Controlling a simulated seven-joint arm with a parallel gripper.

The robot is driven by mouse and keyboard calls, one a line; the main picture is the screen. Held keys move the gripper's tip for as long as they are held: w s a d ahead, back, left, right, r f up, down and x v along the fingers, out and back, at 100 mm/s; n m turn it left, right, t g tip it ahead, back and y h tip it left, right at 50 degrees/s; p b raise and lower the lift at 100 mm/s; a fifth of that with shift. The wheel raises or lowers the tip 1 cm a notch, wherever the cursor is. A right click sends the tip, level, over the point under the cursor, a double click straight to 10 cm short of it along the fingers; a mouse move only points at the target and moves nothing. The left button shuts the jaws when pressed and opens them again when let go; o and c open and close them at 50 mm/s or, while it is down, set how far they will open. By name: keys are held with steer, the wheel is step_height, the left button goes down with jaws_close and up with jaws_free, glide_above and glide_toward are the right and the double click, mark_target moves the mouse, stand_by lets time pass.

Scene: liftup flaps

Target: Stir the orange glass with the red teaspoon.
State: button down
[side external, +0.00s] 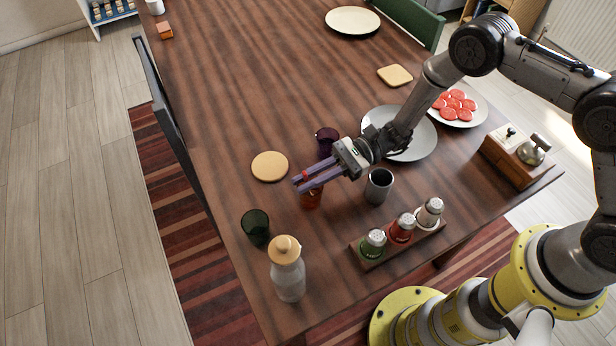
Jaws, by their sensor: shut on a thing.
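The orange glass (312,199) stands on the wooden table, partly hidden under my gripper. My gripper (306,184) reaches in from the right, its fingers just above the glass. A small red piece, which looks like part of the red teaspoon (305,174), shows between the fingers, so my gripper is shut on it. The rest of the spoon is hidden, and I cannot tell whether its lower end is inside the glass.
A purple glass (326,138), a grey metal cup (379,186) and a round coaster (270,166) are close by. A green glass (255,228), a corked bottle (287,270) and a shaker rack (400,243) stand nearer the front.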

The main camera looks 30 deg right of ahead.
mark_target(304, 175)
steer(key=shift+r, duration=0.1)
steer(key=shift+s+a+r, duration=0.1)
steer(key=shift+a+r, duration=0.1)
steer(key=shift+r, duration=0.9)
steer(key=shift+s+a+r, duration=0.15)
steer(key=shift+a+r, duration=0.05)
steer(key=shift+r, duration=0.95)
steer(key=shift+s+a+r, duration=0.1)
steer(key=shift+a+r, duration=0.1)
steer(key=shift+r, duration=0.9)
steer(key=shift+r, duration=2.5)
